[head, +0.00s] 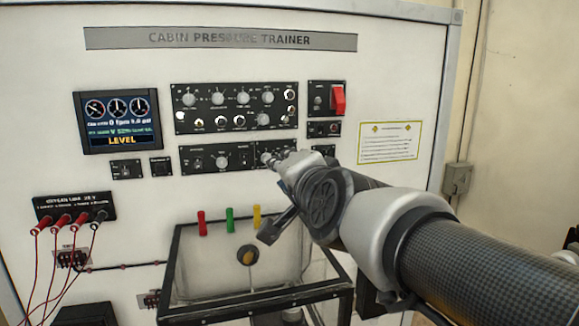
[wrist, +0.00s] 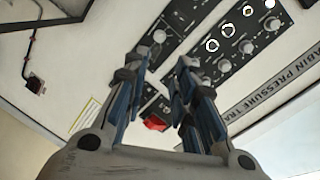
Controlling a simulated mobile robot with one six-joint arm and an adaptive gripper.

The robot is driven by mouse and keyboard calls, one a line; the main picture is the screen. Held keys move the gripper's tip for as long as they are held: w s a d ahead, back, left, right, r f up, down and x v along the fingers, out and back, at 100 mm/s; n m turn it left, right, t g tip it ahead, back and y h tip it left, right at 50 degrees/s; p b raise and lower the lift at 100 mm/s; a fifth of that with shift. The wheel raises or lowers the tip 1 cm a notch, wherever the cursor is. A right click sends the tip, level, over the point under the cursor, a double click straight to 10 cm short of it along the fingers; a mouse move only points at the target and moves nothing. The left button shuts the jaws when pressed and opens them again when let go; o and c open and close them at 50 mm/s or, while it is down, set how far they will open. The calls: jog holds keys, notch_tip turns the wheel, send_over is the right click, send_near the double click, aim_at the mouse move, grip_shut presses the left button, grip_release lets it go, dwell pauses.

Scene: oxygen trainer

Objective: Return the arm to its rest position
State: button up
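My arm reaches in from the lower right in the head view, towards the middle of the white trainer panel (head: 150,185). My gripper (head: 276,158) is in front of the lower black knob panel (head: 215,158) and hides part of it. In the wrist view my gripper (wrist: 160,65) has its two blue-grey fingers apart, with nothing seen between them. The red switch cover (wrist: 155,123) shows through the gap, beyond the fingers. I cannot tell whether the fingertips touch a knob.
A black-framed clear box (head: 255,300) juts out below my gripper. Red, green and yellow handles (head: 230,220) stand at its back. Red cables (head: 47,262) hang at the left. A display (head: 118,122) reads LEVEL.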

jog(key=s+d+f+n+g+h, duration=0.1)
jog(key=s+d+f+n+g, duration=0.2)
jog(key=s+f, duration=0.6)
jog(key=s+d+f+n+g+h+b, duration=0.1)
jog(key=s+d+f+n+g+h, duration=0.1)
jog(key=s+d+f, duration=0.5)
jog(key=s+d+f+n+g+h, duration=0.1)
jog(key=s+d+f+n+g, duration=0.3)
jog(key=s+f, duration=0.9)
jog(key=shift+s+d+f+g, duration=0.2)
jog(key=shift+d+g, duration=0.25)
jog(key=shift+g, duration=0.55)
